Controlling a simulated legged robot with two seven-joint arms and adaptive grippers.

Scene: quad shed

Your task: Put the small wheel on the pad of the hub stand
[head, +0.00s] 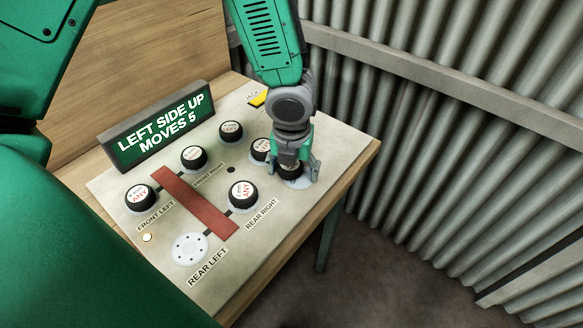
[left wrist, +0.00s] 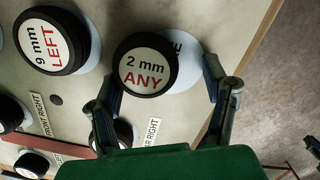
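A black wheel with a white face reading "2 mm ANY" (left wrist: 145,66) is between the fingers of my left gripper (head: 293,170). The wheel is at a pale round pad (left wrist: 188,70) near the board's right edge, off-centre over it in the left wrist view; I cannot tell if it rests flat. The pad also shows in the head view (head: 302,183). In the left wrist view my fingers (left wrist: 163,82) are apart, with a gap between the right finger and the wheel.
Other wheels stand at front left (head: 140,197), front right (head: 193,158), rear right (head: 242,194) and the back (head: 231,131). A "9 mm LEFT" wheel (left wrist: 52,40) is close beside. The rear left pad (head: 190,249) is bare. A red bar (head: 195,203) crosses the board; a sign (head: 158,127) stands behind.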

